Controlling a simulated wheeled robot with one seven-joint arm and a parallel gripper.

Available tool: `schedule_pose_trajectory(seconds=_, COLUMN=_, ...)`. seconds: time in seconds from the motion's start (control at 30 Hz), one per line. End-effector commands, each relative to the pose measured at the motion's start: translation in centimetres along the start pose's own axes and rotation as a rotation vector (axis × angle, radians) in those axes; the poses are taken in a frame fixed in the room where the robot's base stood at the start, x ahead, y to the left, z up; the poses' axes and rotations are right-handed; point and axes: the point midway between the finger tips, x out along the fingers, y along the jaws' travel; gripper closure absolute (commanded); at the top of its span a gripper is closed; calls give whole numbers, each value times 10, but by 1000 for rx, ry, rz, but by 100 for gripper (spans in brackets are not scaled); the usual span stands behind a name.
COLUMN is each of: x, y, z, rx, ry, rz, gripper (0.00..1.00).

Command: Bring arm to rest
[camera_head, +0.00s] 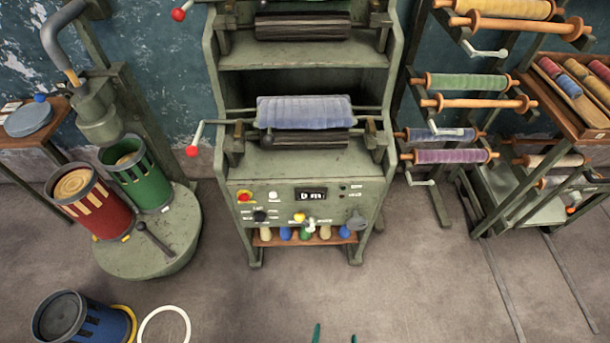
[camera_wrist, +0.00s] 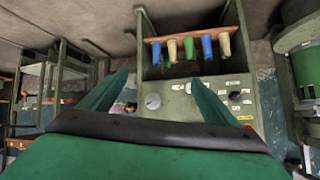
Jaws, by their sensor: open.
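My gripper (camera_head: 335,337) shows only as two green fingertips at the bottom edge of the head view, apart from each other. In the wrist view my gripper (camera_wrist: 159,82) is open, with its two green fingers spread and nothing between them. It points toward the front of the green machine (camera_head: 310,165), whose control panel (camera_wrist: 180,105) appears upside down beyond the fingers. I see clear space between the fingertips and the machine in the head view. The rest of my arm is hidden in the head view.
A round stand (camera_head: 150,245) holds a red canister (camera_head: 92,205) and a green canister (camera_head: 145,180) at left. A blue canister (camera_head: 75,318) and a white ring (camera_head: 164,325) lie at bottom left. Spool racks (camera_head: 470,190) stand at right. The floor (camera_head: 420,290) before the machine is clear.

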Motion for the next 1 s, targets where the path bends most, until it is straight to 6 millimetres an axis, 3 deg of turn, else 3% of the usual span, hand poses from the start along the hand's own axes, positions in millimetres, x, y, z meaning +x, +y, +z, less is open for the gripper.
schedule_pose_trajectory(seconds=0.03, x=-22, y=-10, z=-8, rx=-36, ry=28, rz=-9, gripper=18)
schedule_pose_trajectory(seconds=0.3, x=-127, y=-64, z=-80, rx=-183, ry=225, rz=-82, gripper=18)
schedule_pose_trajectory(seconds=0.5, x=-186, y=-99, z=-128, rx=-241, ry=340, rz=-151, gripper=18)
schedule_pose_trajectory(seconds=0.7, x=-208, y=-112, z=-148, rx=-260, ry=386, rz=-179, gripper=18)
schedule_pose_trajectory(seconds=1.0, x=-208, y=-112, z=-148, rx=-260, ry=387, rz=-180, gripper=18)
